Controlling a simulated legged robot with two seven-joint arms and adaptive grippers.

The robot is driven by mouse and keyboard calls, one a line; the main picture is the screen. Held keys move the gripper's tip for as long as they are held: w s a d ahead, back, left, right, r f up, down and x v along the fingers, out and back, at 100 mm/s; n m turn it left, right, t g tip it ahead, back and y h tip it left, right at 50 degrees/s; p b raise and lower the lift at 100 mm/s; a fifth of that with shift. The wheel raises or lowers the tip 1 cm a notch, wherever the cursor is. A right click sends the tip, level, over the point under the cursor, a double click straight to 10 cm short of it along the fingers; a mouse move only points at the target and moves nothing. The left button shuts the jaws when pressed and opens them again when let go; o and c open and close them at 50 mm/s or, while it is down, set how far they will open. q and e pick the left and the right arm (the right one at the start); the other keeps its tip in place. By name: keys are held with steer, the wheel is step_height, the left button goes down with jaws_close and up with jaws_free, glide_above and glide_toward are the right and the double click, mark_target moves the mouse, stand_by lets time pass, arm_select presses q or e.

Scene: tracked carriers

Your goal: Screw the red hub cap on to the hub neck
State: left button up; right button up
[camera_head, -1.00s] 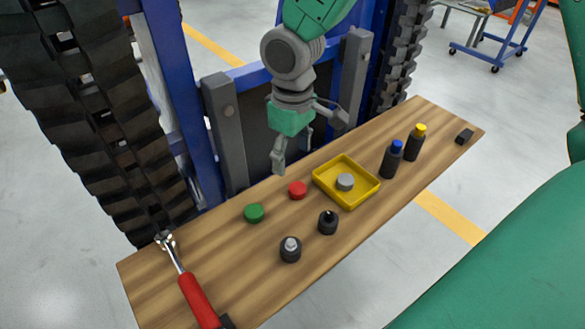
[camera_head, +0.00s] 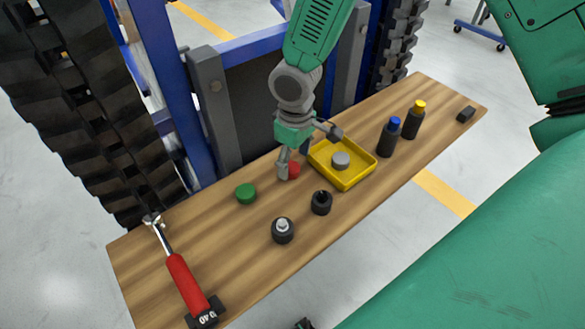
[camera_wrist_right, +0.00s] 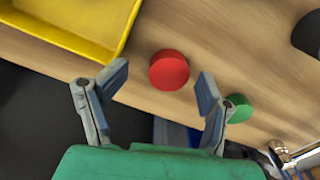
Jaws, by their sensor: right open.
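The red hub cap (camera_head: 293,170) lies on the wooden bench, left of the yellow tray; one finger partly hides it in the head view. My right gripper (camera_head: 308,154) is open just above the cap. In the right wrist view the red cap (camera_wrist_right: 169,70) sits near the gap between the fingertips (camera_wrist_right: 163,78), apart from both fingers. A dark round hub with a light grey neck (camera_head: 283,227) stands on the bench nearer the front edge. My left gripper is not in view.
A yellow tray (camera_head: 347,184) holds a grey disc (camera_head: 340,159). A green cap (camera_head: 246,193), a dark hollow ring (camera_head: 321,203), a red-handled tool (camera_head: 184,281), a blue-topped bottle (camera_head: 388,138) and a yellow-topped bottle (camera_head: 413,120) share the bench. Tracks stand behind.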

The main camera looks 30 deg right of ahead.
steer(key=shift+s+f, duration=0.2)
steer(key=shift+f, duration=0.8)
steer(key=shift+w+a+r, duration=0.15)
steer(key=shift+w+a, duration=0.05)
steer(key=shift+a, duration=0.35)
steer(key=shift+s+a+r, duration=0.15)
steer(key=shift+a+r, duration=0.05)
steer(key=shift+a, duration=0.15)
steer(key=c, duration=0.7)
steer(key=shift+d+f, duration=0.2)
steer(key=shift+d, duration=0.4)
